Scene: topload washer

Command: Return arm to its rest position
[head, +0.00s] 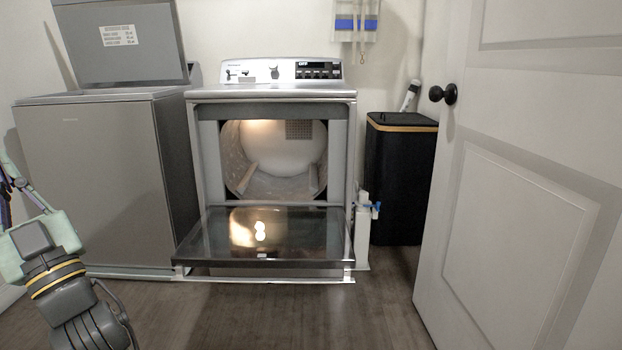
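My arm (62,290) is at the lower left of the head view, bent, with a grey joint, yellow bands and a pale green link. It stands in front of the grey top-load washer. Thin dark and pale parts at its far end are cut off by the left picture edge. I cannot make out the fingertips there, or whether my gripper is open or shut. No held object shows.
The grey washer (95,185) has its lid (115,45) raised. The dryer's door (262,238) is folded down and its lit drum looks empty. A black hamper (402,180), a white bottle (362,235) and a white door (530,180) are at right. Floor (270,315) in front is clear.

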